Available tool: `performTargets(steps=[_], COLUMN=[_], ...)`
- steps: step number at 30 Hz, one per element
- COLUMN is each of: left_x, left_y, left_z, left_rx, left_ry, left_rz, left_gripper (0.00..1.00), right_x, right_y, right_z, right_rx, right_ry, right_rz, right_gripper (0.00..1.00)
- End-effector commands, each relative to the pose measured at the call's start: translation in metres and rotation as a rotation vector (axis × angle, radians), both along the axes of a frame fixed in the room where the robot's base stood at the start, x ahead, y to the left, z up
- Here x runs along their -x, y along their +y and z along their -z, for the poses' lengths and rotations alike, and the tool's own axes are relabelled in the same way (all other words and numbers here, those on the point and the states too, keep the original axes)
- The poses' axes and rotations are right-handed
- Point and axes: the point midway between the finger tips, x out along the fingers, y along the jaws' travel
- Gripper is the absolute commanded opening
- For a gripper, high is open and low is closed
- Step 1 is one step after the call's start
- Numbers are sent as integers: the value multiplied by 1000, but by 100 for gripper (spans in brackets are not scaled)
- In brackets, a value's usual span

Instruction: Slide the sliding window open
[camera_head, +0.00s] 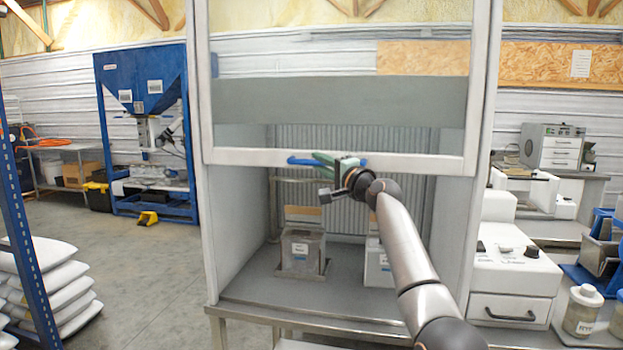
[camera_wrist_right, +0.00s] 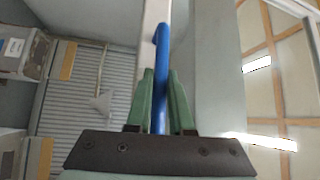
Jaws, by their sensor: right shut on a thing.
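The sliding window (camera_head: 425,163) is a clear pane in a white frame on the front of a pale cabinet. Its bottom rail stands well above the cabinet floor, with an open gap below it. A blue bar handle (camera_head: 299,161) runs along that rail. My right gripper (camera_head: 323,159) is at the handle, its green fingers shut on it. In the right wrist view the blue handle (camera_wrist_right: 165,55) runs between the two green fingers (camera_wrist_right: 160,95), beside the white rail. My left gripper is not in view.
Inside the cabinet, a labelled container (camera_head: 302,252) stands on the grey floor (camera_head: 330,292), and a second container (camera_head: 377,266) is partly behind my right arm. A white bench unit (camera_head: 515,272) stands close on the right. Open floor lies to the left.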

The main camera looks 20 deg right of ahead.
Motion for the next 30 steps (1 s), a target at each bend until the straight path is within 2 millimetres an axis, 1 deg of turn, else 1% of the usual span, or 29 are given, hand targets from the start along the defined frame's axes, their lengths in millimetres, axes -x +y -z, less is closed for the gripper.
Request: performTargets(steps=[1, 6, 9, 13, 24, 25, 30], left_x=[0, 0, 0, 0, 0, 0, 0], left_y=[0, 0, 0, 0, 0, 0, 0], left_z=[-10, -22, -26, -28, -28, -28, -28], left_rx=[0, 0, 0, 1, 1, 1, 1], left_ry=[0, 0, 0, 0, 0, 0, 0], left_rz=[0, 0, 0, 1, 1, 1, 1], left_gripper=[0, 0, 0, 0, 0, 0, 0], right_x=[0, 0, 0, 0, 0, 0, 0], right_y=[-1, -4, -5, -6, -6, -6, -6], right_z=[-16, -36, -44, -47, -47, -47, -47], right_rx=[-2, 0, 0, -1, 0, 0, 0], right_ry=[-5, -3, -2, 0, 1, 1, 1], right_rz=[-2, -3, -3, -3, -3, -3, -3], right_gripper=[0, 0, 0, 0, 0, 22, 41])
